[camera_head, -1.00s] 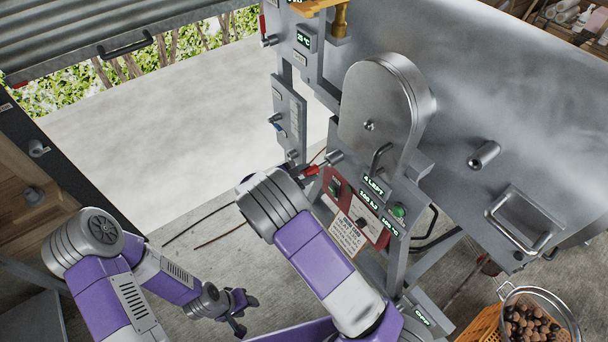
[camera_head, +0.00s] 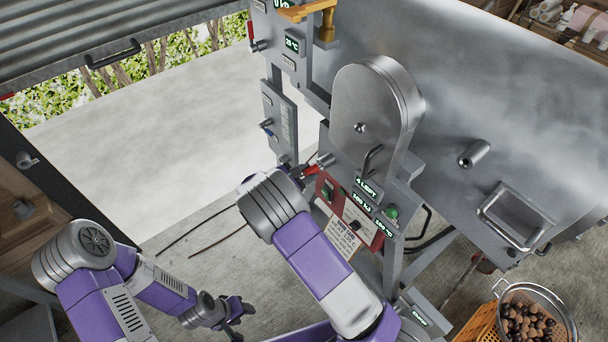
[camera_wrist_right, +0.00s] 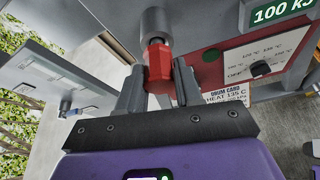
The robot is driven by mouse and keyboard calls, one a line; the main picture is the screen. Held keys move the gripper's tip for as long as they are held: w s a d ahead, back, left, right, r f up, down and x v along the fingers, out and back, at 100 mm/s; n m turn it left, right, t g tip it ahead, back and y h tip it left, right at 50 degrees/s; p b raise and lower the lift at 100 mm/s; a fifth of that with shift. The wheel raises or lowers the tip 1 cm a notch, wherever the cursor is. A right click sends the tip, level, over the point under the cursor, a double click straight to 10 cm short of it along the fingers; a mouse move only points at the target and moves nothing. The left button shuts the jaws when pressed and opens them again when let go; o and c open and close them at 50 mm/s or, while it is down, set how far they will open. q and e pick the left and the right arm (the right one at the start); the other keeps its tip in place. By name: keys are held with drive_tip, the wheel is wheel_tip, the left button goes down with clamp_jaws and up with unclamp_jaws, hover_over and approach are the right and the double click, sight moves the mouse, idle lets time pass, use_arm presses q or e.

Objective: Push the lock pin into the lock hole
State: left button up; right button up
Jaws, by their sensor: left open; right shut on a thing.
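The lock pin (camera_head: 310,170) has a red grip and shows at the left edge of the red control panel. In the right wrist view the red grip (camera_wrist_right: 158,60) is between the two dark fingers of my right gripper (camera_wrist_right: 158,82), which is shut on it. A grey steel cylinder (camera_wrist_right: 155,22) lies in line with the red grip, right at its far end. The lock hole itself is not visible, and I cannot tell how deep the pin sits. In the head view my right forearm mostly hides that gripper. My left gripper (camera_head: 234,314) is open and empty, low above the floor.
The big steel drum (camera_head: 440,80) fills the right. A red panel (camera_head: 345,205) with displays and a green button (camera_head: 392,212) is beside the pin. A narrow grey box (camera_head: 280,120) stands left of it. A sieve of chestnuts (camera_head: 532,290) is at lower right. Concrete floor at left is clear.

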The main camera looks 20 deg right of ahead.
drive_tip(key=shift+w+d, duration=0.2)
drive_tip(key=shift+d, duration=0.4)
drive_tip(key=o, duration=1.2)
drive_tip(key=shift+c, duration=0.2)
drive_tip(key=p+v, duration=0.1)
drive_tip(key=v, duration=0.6)
drive_tip(key=shift+s+a+r, duration=0.1)
drive_tip(key=shift+a, duration=0.15)
